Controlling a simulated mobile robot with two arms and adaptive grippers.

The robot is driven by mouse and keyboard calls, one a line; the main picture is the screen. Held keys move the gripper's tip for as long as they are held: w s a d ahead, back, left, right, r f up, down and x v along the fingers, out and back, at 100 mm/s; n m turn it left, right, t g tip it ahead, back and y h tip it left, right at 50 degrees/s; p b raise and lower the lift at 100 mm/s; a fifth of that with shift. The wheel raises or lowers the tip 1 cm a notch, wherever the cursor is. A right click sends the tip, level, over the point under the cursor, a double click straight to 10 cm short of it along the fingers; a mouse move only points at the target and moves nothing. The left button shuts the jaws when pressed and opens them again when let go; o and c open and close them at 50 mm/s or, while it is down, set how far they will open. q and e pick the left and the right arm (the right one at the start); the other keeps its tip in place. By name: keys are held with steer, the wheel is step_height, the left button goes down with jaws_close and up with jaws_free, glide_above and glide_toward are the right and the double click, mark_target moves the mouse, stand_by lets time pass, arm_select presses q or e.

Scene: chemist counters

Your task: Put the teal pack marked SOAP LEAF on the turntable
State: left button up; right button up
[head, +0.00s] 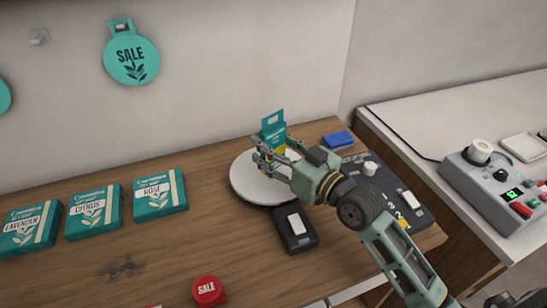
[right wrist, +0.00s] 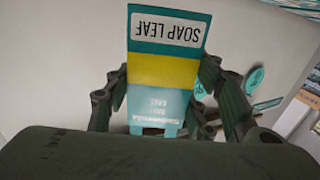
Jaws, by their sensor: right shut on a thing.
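My left gripper is not in view.
Teal soap boxes marked LAVENDER (head: 29,228), CITRUS (head: 93,212) and ROSE (head: 160,195) lie to the left. A black device with a white switch (head: 296,228) sits in front of the turntable. A blue block (head: 338,140) and a numbered dark panel (head: 412,208) are right.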

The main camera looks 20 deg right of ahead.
step_height(320, 180, down, 4)
steer(key=shift+r, duration=0.2)
steer(key=shift+s+f, duration=0.1)
steer(key=shift+f, duration=0.05)
steer(key=o, duration=1.1)
steer(key=shift+r, duration=0.25)
steer(key=shift+b+v, duration=1.15)
steer(key=shift+v, duration=4.85)
